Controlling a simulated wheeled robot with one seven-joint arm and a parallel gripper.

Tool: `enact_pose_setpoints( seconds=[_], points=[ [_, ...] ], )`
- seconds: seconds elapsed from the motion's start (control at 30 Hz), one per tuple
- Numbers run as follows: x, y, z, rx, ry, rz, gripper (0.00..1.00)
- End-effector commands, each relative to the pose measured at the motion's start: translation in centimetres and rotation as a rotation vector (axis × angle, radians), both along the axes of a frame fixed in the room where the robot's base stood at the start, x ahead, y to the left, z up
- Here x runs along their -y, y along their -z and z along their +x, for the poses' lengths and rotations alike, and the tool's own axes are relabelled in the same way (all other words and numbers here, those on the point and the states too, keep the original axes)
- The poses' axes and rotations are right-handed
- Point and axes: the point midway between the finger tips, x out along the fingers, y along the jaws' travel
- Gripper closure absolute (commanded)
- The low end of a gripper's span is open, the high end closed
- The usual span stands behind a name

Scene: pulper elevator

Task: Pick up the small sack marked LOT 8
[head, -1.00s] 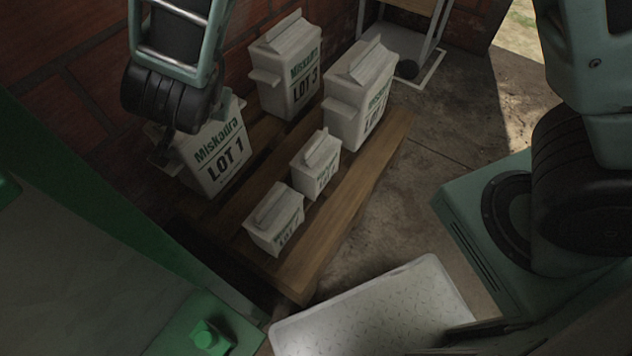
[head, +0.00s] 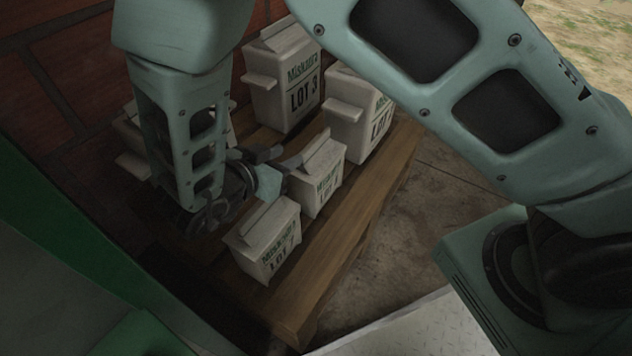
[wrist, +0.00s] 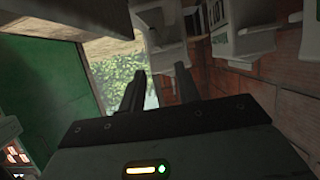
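Two small white sacks stand upright on the wooden pallet. The rear small sack (head: 325,183) has a label whose number I cannot read. The front small sack (head: 272,245) has a label that looks like LOT 7. My gripper (head: 277,157) is beside the upper left of the rear small sack; the head view does not show clearly whether they touch. In the wrist view my gripper (wrist: 160,72) has its two fingers apart with nothing clearly held between them. A pale sack (wrist: 162,38) shows just beyond the fingertips; I cannot tell which one.
Larger sacks stand close behind: LOT 3 (head: 285,88), another to its right (head: 350,112), and one at left (head: 131,133) mostly hidden by my arm. The pallet (head: 335,265) is bare along its front right side. A brick wall (head: 55,85) is behind, a green panel (head: 60,235) at left.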

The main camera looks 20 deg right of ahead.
Motion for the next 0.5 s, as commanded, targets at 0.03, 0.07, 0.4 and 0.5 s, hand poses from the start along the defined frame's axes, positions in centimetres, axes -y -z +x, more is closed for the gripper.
enact_pose_setpoints(
  seconds=[0.03,0.07,0.4,0.5],
  points=[
    [1.0,0.9,0.5,0.000,0.003,-0.001,0.67],
    [1.4,1.1,0.9,0.001,0.002,-0.001,0.67],
    [4.3,2.2,2.9,0.000,-0.001,0.001,0.67],
    [4.6,2.5,3.1,0.000,-0.001,0.001,0.67]
  ],
)
